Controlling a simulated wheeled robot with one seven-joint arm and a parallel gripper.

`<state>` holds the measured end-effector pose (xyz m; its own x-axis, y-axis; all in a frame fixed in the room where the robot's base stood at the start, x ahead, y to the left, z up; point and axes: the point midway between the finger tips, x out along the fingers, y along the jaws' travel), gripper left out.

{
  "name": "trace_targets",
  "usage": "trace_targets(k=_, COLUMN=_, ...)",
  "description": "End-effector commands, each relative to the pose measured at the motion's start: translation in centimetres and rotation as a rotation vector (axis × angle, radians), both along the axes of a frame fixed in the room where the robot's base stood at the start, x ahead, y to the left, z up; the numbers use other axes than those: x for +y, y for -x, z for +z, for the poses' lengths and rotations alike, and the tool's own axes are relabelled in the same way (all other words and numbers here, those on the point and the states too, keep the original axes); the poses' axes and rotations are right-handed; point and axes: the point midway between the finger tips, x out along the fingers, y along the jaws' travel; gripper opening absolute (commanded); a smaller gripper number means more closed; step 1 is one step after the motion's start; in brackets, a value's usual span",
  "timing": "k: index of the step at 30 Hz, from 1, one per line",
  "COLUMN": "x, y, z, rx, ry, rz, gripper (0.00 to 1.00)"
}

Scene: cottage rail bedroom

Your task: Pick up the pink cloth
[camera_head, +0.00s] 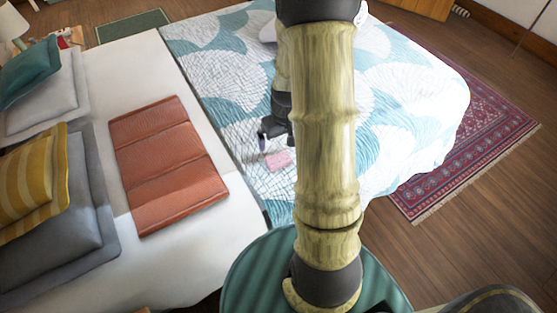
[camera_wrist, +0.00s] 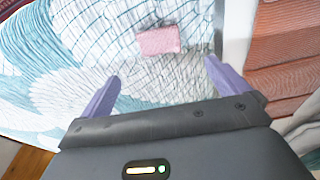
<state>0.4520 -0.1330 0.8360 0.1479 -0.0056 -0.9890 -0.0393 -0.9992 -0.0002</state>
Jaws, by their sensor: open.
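The pink cloth (camera_head: 277,160) is a small flat folded rectangle lying on the patterned blanket of the bed. In the wrist view the pink cloth (camera_wrist: 159,41) lies beyond my fingertips, between their lines and near the top. My gripper (camera_wrist: 162,75) has two purple fingers spread wide apart with nothing between them. In the head view my gripper (camera_head: 264,143) is beside the cloth, just to its upper left, partly hidden by my arm. The cloth's right edge is close to my arm in that view.
The teal and white blanket (camera_head: 215,60) covers the right part of the bed. A rust-coloured folded throw (camera_head: 168,165) lies to the left on the white sheet. Yellow (camera_head: 30,180) and teal (camera_head: 28,72) pillows are farther left. A red rug (camera_head: 470,150) lies on the floor at right.

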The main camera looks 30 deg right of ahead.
Motion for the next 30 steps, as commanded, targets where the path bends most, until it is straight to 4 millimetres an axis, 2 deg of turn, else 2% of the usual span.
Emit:
trace_targets(k=3, x=0.0, y=-0.3, z=-2.2, rx=0.003, ry=-0.001, rz=0.000, gripper=1.00)
trace_targets(k=12, x=0.0, y=-1.0, z=-6.6, rx=0.001, ry=-0.001, rz=-0.001, gripper=1.00)
trace_targets(k=25, x=-0.1, y=-1.1, z=-7.2, rx=-0.001, ry=0.000, rz=-0.001, gripper=1.00)
trace_targets(k=30, x=-0.2, y=-1.3, z=-8.7, rx=0.001, ry=-0.001, rz=-0.002, gripper=1.00)
